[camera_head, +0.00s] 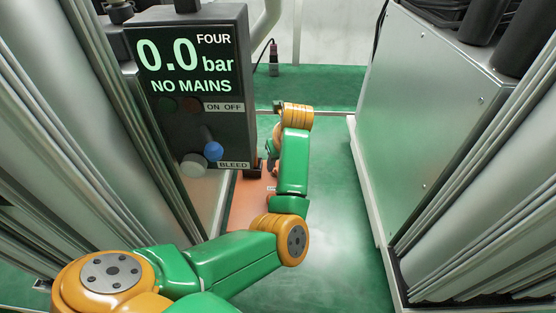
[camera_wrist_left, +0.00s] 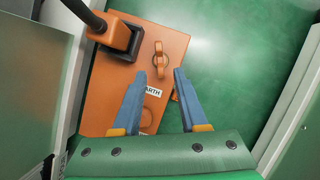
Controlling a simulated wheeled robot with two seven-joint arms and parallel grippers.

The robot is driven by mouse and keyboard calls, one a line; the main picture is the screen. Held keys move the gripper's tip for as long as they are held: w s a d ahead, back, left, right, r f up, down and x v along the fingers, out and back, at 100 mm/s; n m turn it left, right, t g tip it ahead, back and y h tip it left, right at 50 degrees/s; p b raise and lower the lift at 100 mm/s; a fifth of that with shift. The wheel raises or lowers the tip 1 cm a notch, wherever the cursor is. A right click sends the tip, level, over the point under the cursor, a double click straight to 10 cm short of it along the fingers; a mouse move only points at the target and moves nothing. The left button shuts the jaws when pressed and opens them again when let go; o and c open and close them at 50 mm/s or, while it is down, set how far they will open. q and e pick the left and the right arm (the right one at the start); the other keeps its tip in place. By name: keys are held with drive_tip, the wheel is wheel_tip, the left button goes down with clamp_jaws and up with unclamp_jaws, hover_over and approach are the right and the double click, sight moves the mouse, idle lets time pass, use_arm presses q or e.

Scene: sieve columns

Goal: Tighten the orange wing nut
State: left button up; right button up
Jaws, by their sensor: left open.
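An orange wing nut (camera_wrist_left: 159,58) shows in the left wrist view as a narrow upright piece with a ring-like part around its lower end. It is on an orange panel (camera_wrist_left: 110,93), above a white label reading "ARTH", its first part hidden by a finger. My left gripper (camera_wrist_left: 160,74) is open and empty. Its two blue-grey fingers point toward the wing nut, one to each side of its line; contact is not visible. In the head view the gripper is mostly hidden behind my green and orange arm, beside the orange panel (camera_head: 246,205). My right gripper is not in view.
In the head view a dark control box (camera_head: 190,90) reads "0.0 bar NO MAINS". A grey cabinet (camera_head: 425,100) stands right, with clear green floor (camera_head: 345,240) between.

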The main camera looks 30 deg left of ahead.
sight(275, 168)
use_arm(q)
drive_tip(key=x, duration=0.2)
drive_tip(key=shift+w+a+f, duration=0.1)
drive_tip(key=shift+a+f, duration=0.1)
drive_tip(key=shift+f, duration=0.05)
drive_tip(key=shift+w+a+f, duration=0.1)
drive_tip(key=shift+w+f, duration=0.1)
drive_tip(key=shift+f, duration=0.15)
drive_tip(key=shift+s+r, duration=0.1)
drive_tip(key=shift+r, duration=0.05)
clamp_jaws()
